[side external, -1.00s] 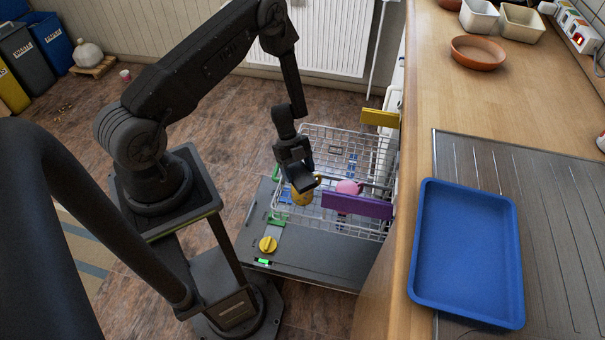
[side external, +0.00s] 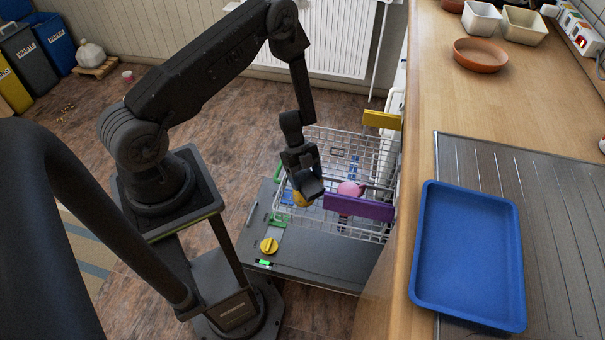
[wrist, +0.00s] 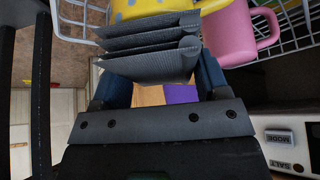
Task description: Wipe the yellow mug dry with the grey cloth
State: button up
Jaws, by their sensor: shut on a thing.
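My gripper (side external: 304,174) is over the open wire rack, just above the yellow mug (side external: 299,199). In the wrist view my gripper (wrist: 163,82) is shut on the folded grey cloth (wrist: 150,48), which hangs in several layers between the blue fingers. The yellow mug with pale spots (wrist: 150,8) shows at the top edge of that view, directly beyond the cloth and partly hidden by it. The cloth overlaps the mug in the picture; I cannot tell for sure if they touch.
A pink mug (side external: 349,188) stands in the rack (side external: 345,135), right of the yellow one. A purple panel (side external: 358,207) is at the rack's front right.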

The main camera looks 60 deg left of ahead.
jog(key=shift+s+a, duration=0.2)
jog(key=shift+a, duration=1.25)
jog(key=d, duration=0.3)
jog(key=shift+w+d, duration=0.2)
jog(key=shift+w, duration=0.05)
jog(key=shift+s+a, duration=0.2)
jog(key=shift+a, duration=1.35)
jog(key=shift+w+d, duration=0.2)
jog(key=shift+d, duration=1.15)
jog(key=shift+d+r, duration=0.1)
jog(key=shift+d, duration=0.15)
jog(key=shift+r, duration=3.9)
